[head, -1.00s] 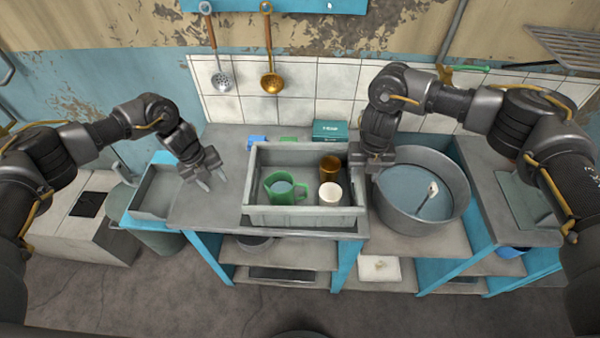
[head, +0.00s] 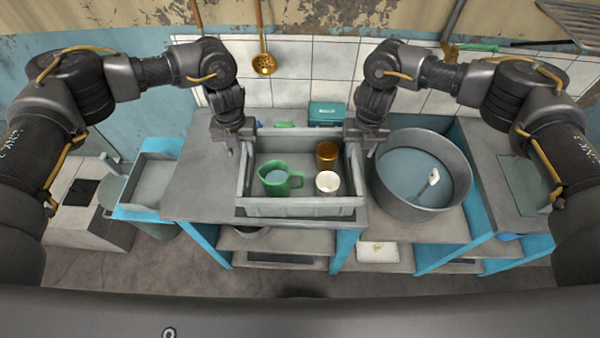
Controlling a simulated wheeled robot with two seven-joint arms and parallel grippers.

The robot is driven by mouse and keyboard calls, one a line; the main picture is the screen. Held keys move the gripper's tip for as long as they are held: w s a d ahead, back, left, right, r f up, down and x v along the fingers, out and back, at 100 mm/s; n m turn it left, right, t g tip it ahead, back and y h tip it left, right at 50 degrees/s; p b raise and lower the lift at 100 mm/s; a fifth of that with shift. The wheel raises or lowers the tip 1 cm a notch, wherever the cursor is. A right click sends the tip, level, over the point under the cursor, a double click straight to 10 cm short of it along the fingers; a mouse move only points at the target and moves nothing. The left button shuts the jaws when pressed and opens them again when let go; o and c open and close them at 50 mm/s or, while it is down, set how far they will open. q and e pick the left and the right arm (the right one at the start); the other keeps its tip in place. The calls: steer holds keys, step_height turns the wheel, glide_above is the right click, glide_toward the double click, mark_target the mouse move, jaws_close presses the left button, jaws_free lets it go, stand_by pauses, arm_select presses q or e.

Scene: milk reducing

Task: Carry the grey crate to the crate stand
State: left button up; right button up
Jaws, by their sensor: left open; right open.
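The grey crate (head: 300,208) stands on the grey counter in the middle of the head view. Inside it are a green mug (head: 278,180), a white cup (head: 327,183) and a brown cup (head: 327,154). My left gripper (head: 237,148) is open at the crate's left end wall. My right gripper (head: 369,150) is open at its right end wall. I cannot tell whether the fingers touch the crate. A shallow grey, blue-edged stand (head: 133,211), perhaps the crate stand, is left of the counter with nothing in it.
A large grey basin (head: 420,207) of liquid with a white-ended utensil is close on the crate's right. A teal box (head: 326,112) stands behind the crate. The counter (head: 196,190) left of the crate is clear. A tiled wall (head: 291,65) closes the back.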

mark_target(243, 162)
arm_select(q)
steer(key=f, duration=0.4)
steer(key=shift+w+a, duration=0.1)
steer(key=shift+w, duration=0.2)
arm_select(e)
steer(key=f, duration=0.3)
steer(key=shift+w+f, duration=0.3)
steer(key=shift+f, duration=0.1)
arm_select(q)
steer(key=f, duration=0.3)
steer(key=shift+s+f, duration=0.3)
steer(key=shift+f, duration=0.05)
arm_select(e)
steer(key=f, duration=0.3)
steer(key=shift+s+f, duration=0.3)
steer(key=shift+f, duration=0.1)
arm_select(q)
steer(key=shift+w+f, duration=0.2)
steer(key=shift+f, duration=0.3)
arm_select(e)
steer(key=shift+w+f, duration=0.2)
steer(key=shift+f, duration=0.3)
steer(key=shift+a, duration=0.1)
